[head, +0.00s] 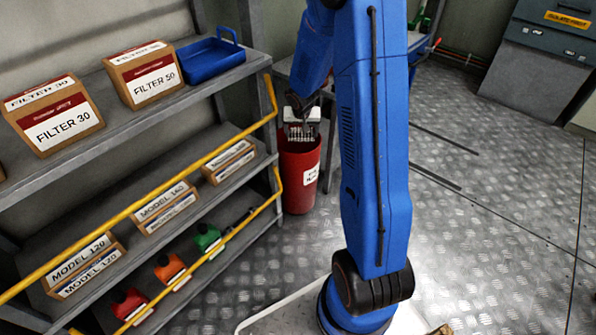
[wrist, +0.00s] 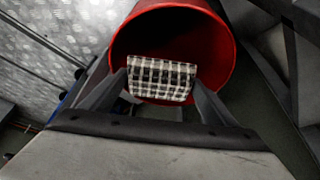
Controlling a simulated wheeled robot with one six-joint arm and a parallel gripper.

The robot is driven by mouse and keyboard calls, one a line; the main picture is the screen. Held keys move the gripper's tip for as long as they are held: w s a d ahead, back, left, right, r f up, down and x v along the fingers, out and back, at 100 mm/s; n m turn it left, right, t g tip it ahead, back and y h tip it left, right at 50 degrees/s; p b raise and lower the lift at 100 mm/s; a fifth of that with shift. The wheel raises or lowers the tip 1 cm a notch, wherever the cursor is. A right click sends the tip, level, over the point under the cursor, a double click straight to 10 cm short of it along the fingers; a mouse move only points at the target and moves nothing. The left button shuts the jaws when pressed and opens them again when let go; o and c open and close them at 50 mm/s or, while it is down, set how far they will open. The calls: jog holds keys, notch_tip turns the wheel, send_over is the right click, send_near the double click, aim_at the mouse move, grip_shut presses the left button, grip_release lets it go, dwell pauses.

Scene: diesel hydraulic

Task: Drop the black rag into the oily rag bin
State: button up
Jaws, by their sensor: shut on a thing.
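The oily rag bin (head: 298,190) is a red, open-topped bin with a white label, standing on the floor at the end of the shelf in the head view. In the wrist view its round red mouth (wrist: 218,35) opens in front of my gripper (wrist: 160,82). My gripper is shut on a black-and-white checked rag (wrist: 162,72), the only rag I see. The rag shows against the bin's opening in the wrist view. In the head view the rag (head: 299,131) is at the bin's top; how far it is inside I cannot tell.
A grey shelf (head: 215,85) with yellow rails stands left of the bin, holding filter boxes (head: 150,72) and a blue tray (head: 205,62). A grey bench (head: 330,135) is close behind the bin. Open metal floor (head: 480,220) lies to the right.

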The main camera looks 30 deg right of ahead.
jog(key=shift+f, duration=0.2)
jog(key=o, duration=1)
jog(key=v, duration=1.7)
jog(key=shift+s+a+r, duration=0.1)
jog(key=shift+s+r, duration=0.05)
